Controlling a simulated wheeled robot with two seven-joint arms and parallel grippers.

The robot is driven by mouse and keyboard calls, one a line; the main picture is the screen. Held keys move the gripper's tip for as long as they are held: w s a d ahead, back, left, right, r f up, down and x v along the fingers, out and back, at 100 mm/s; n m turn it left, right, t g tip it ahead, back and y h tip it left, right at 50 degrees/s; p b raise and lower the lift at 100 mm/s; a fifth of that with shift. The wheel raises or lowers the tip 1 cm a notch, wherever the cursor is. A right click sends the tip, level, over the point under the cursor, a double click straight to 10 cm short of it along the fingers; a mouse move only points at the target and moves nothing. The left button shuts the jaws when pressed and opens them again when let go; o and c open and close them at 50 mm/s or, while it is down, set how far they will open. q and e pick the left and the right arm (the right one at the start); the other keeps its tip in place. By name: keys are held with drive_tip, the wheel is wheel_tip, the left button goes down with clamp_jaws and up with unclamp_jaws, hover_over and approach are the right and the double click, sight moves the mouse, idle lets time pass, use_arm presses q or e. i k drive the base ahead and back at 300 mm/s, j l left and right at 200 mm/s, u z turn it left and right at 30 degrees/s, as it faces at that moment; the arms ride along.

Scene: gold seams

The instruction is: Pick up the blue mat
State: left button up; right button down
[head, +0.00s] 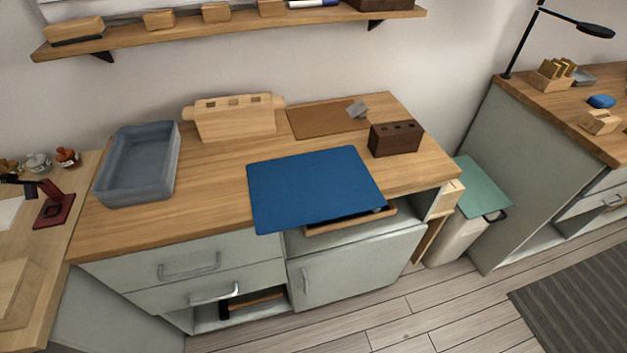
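The blue mat (312,186) lies flat on the wooden worktop (215,205) of the middle cabinet. Its front edge reaches past the worktop's front edge and overhangs a slightly open drawer (350,220). Nothing lies on top of the mat. Neither of my grippers shows in the head view.
A grey tray (138,165) stands left of the mat. A wooden block rack (236,118) and a brown board (325,119) with a grey piece (357,109) are behind it. A dark block with holes (396,138) is at the right. A shelf (225,30) hangs above.

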sight(304, 189)
drive_tip(key=i+l, duration=0.1)
drive_tip(key=l, duration=1.3)
drive_tip(key=i+l, duration=0.15)
drive_tip(key=l, duration=0.55)
drive_tip(key=u, duration=1.3)
drive_tip(key=i+l, duration=0.1)
drive_tip(key=l, duration=0.45)
drive_tip(key=l+z, duration=0.1)
drive_tip(key=l, duration=0.5)
drive_tip(key=i, duration=0.05)
